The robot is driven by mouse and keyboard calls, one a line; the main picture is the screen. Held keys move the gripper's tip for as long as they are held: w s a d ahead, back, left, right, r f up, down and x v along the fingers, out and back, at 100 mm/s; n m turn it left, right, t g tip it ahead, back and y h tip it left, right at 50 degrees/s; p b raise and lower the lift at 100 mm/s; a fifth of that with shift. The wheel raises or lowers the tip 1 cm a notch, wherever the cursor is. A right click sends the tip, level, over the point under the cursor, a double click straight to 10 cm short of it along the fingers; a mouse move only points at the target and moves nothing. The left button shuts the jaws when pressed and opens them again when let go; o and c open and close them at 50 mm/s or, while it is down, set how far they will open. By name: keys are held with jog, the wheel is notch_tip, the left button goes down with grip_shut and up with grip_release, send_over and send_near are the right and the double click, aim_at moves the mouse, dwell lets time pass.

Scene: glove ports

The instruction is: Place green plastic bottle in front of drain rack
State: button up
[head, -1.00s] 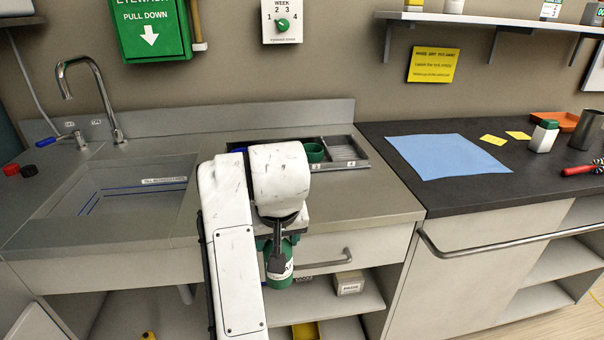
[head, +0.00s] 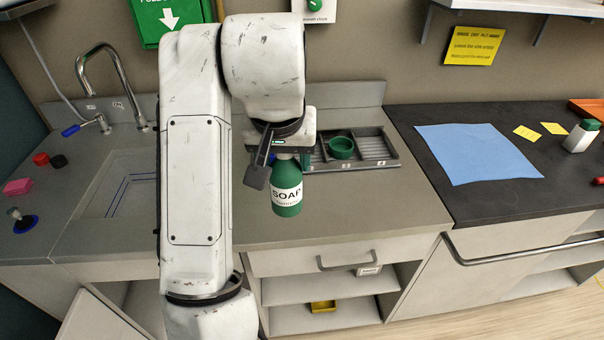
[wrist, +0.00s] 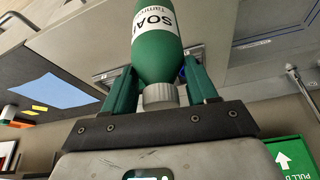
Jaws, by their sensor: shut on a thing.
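The green plastic bottle (head: 287,196) has a white label reading SOAP and hangs upright under my gripper (head: 288,155) in the head view. My gripper is shut around its upper end. In the wrist view the bottle (wrist: 158,45) sits between the two green fingers of my gripper (wrist: 160,85), with its pale cap towards the palm. The drain rack (head: 374,147) is the grey slotted tray at the back of the counter, right of and behind the bottle. My arm hides its left part. I cannot tell whether the bottle's base touches the counter.
A green cup (head: 341,148) stands in the rack. The sink (head: 120,185) lies left, partly behind my arm. Bare steel counter (head: 350,205) lies in front of the rack. A black worktop with a blue sheet (head: 478,153) is on the right.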

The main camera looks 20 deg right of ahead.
jog(key=w+d+f, duration=0.4)
jog(key=w+f, duration=0.3)
jog(key=f, duration=0.3)
jog(key=shift+d+f, duration=0.3)
jog(key=shift+w+f, duration=0.1)
jog(key=o, duration=1.3)
jog(key=v, duration=1.2)
